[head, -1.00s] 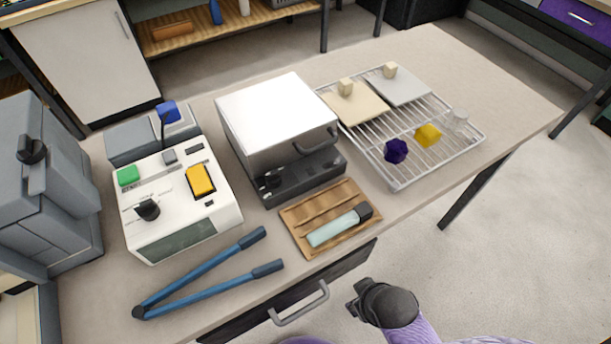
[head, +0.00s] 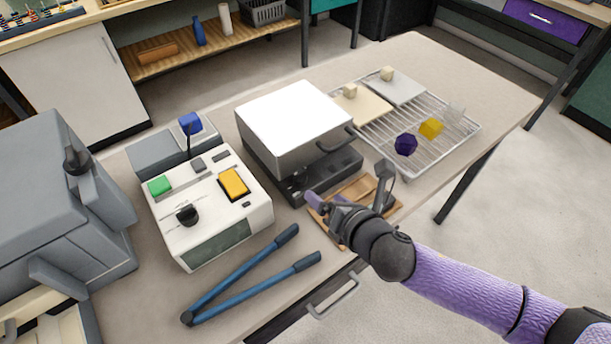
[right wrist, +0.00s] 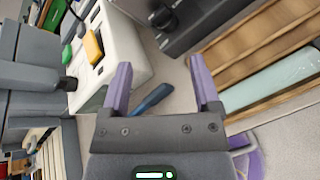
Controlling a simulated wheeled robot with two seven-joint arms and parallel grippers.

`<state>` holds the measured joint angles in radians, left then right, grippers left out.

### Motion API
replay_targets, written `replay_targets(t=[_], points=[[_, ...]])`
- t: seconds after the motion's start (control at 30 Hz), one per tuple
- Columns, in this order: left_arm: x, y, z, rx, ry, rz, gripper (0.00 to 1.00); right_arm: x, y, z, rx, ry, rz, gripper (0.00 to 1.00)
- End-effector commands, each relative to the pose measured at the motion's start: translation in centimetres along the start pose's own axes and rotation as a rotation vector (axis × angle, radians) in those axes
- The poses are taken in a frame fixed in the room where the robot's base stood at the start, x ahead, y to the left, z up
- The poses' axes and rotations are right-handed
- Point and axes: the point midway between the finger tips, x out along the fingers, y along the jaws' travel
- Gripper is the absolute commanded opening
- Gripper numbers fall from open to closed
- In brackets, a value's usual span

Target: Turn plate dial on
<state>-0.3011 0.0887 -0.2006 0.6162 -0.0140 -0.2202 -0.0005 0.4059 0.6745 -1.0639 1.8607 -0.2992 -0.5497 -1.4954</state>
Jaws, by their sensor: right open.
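The white-lidded box (head: 295,110) stands mid-table on a dark base (head: 330,175). A dark dial (head: 297,188) sits at the left end of that base; in the right wrist view a dark dial (right wrist: 165,18) shows beyond the fingers. A white console (head: 215,215) to the left has a black dial (head: 187,215), a green button (head: 160,186) and a yellow switch (head: 233,183). I cannot tell from labels which is the plate dial. My right gripper (head: 348,186) is open and empty, over the wooden tray, close in front of the dark base. My left gripper is not in view.
The wooden tray (head: 388,212) is largely covered by my right gripper. Blue-handled tongs (head: 245,278) lie at the front. A wire rack (head: 425,160) with plates, a purple piece (head: 405,144) and a yellow piece (head: 431,127) is at the right. A grey machine (head: 60,200) stands at far left.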

Motion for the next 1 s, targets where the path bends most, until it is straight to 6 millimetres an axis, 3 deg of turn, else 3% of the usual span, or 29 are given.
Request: replay_targets(t=[0.1, 0.2, 0.27, 0.6, 0.73, 1.0], points=[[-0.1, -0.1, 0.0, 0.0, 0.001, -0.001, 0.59, 0.0, -0.7, 1.3, -0.426, 0.006, 0.072, 0.79], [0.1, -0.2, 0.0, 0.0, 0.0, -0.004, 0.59, 0.1, -1.1, 1.4, -0.603, 0.011, 0.105, 0.79], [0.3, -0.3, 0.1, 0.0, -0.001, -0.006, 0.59, 0.9, -1.1, 1.3, -0.628, 0.012, 0.11, 0.79], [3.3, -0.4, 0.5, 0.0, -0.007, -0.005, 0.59, 8.5, -0.5, 0.7, -0.621, 0.012, 0.108, 0.79], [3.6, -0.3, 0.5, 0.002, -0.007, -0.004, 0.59, 9.6, -0.2, 0.8, -0.619, 0.013, 0.109, 0.79], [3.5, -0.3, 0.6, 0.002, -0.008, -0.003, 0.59, 9.7, -0.1, 0.9, -0.618, 0.013, 0.109, 0.79]])
